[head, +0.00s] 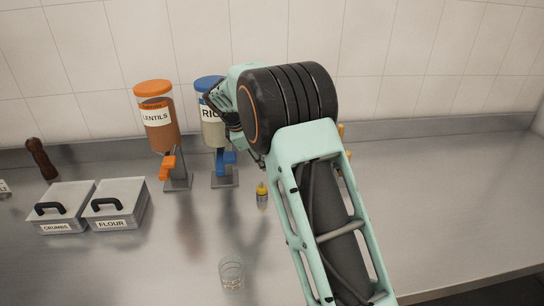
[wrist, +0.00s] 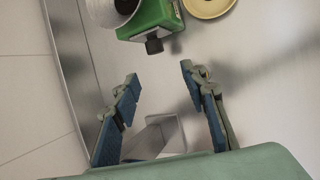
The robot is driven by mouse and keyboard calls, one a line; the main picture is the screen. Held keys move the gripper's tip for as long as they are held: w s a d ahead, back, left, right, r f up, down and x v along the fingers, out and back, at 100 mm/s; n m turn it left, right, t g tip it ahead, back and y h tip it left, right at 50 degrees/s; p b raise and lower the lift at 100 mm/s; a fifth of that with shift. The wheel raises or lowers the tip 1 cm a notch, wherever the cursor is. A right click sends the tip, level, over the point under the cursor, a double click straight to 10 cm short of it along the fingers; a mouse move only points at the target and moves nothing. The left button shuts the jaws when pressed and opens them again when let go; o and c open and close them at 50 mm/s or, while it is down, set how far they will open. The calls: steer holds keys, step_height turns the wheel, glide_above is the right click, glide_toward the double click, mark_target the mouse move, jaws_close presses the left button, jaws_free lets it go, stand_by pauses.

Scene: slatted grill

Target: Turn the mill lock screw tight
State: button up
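In the wrist view a green body (wrist: 158,14) at the top edge carries a dark knob (wrist: 153,45), which may be the mill and its lock screw; no label is readable. A pale round part (wrist: 108,12) adjoins the green body on its left. My gripper (wrist: 159,83) is open, its two blue-padded fingers wide apart with nothing gripped. The knob lies beyond the fingertips, apart from them.
A grey metal block (wrist: 160,136) shows between my fingers. A yellow dish (wrist: 208,7) lies beside the green body. Dispensers of lentils (head: 158,130) and rice (head: 213,133), a small bottle (head: 262,195), a glass (head: 231,272), and crumbs (head: 66,196) and flour (head: 121,190) boxes stand left.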

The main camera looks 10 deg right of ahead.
steer(key=x, duration=0.3)
steer(key=p+x, duration=0.1)
steer(key=x, duration=0.6)
steer(key=shift+w+d+f, duration=0.1)
steer(key=shift+w+d, duration=0.2)
steer(key=shift+d, duration=0.15)
steer(key=shift+c, duration=0.3)
jaws_close()
